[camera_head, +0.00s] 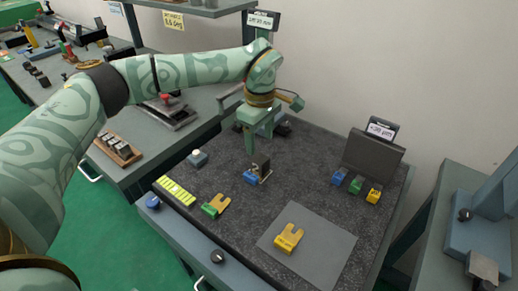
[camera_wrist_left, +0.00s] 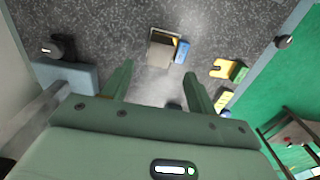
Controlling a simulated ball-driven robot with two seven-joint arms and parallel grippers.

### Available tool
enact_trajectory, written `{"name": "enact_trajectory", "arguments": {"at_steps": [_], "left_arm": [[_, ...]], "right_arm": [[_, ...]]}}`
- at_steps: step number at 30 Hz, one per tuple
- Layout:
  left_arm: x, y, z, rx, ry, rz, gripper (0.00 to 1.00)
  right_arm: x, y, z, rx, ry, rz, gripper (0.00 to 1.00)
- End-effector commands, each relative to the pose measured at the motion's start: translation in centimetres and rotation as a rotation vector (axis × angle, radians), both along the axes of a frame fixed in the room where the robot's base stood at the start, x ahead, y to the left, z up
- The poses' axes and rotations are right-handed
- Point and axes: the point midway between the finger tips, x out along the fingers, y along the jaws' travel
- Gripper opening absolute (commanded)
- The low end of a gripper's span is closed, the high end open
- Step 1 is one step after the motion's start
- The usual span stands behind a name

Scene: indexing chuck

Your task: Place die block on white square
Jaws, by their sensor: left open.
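My left gripper (camera_head: 247,146) hangs fingers-down over the dark speckled bench top. In the left wrist view its two fingers (camera_wrist_left: 157,82) stand wide apart, with no object clearly held between them. A dark block with a pale tan edge (camera_head: 262,163) stands just right of the gripper, with a blue piece (camera_head: 250,177) at its base. In the wrist view the dark block (camera_wrist_left: 162,48) and blue piece (camera_wrist_left: 182,51) lie beyond the fingertips. I cannot tell surely which piece is the die block. A flat grey square (camera_head: 325,248) lies at the front right; no plainly white square is distinguishable. My right gripper is not seen.
A yellow fork-shaped piece (camera_head: 289,239) lies on the grey square. A green-and-yellow fork piece (camera_head: 215,205) and a yellow strip (camera_head: 175,190) are front left. A white-topped button box (camera_head: 197,158) stands left. Blue, green and yellow blocks (camera_head: 356,186) line up before a dark upright panel (camera_head: 372,152).

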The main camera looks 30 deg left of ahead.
Motion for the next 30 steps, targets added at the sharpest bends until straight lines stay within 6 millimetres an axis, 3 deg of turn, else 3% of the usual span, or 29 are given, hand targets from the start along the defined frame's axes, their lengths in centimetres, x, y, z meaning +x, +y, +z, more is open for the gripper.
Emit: {"name": "enact_trajectory", "arguments": {"at_steps": [1,3,9,30], "left_arm": [[0.0,0.0,1.6,0.0,-0.005,0.0,0.58],[0.0,0.0,2.9,-0.001,-0.004,-0.001,0.58],[0.0,0.0,5.0,0.0,-0.001,-0.001,0.58],[0.0,0.0,5.0,0.0,0.001,-0.001,0.58]], "right_arm": [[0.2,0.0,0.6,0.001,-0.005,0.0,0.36],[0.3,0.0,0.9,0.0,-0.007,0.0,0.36],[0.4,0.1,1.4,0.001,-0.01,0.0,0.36],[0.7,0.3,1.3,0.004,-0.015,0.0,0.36]]}}
